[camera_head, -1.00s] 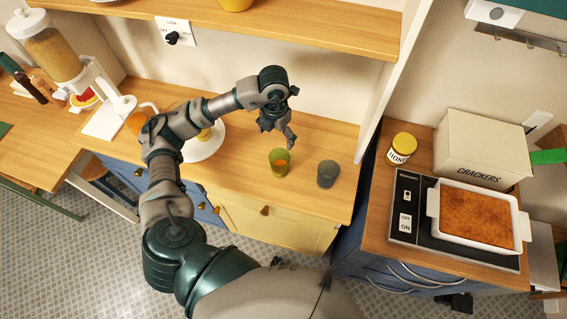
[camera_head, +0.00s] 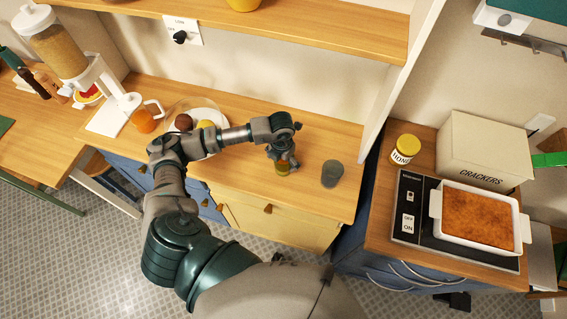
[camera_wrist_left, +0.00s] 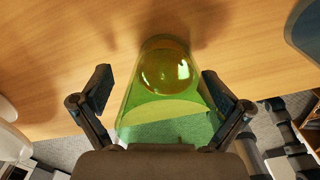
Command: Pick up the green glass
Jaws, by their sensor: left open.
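The green glass (camera_head: 282,168) stands on the wooden counter, partly hidden by my left gripper (camera_head: 283,162) in the head view. The fingers are open, one on each side of the glass, with a gap visible at least on the left. My right gripper does not show.
A grey glass (camera_head: 332,173) stands just right of the green glass. A shelf (camera_head: 300,32) hangs above. A honey jar (camera_head: 405,149) stands on the right counter.

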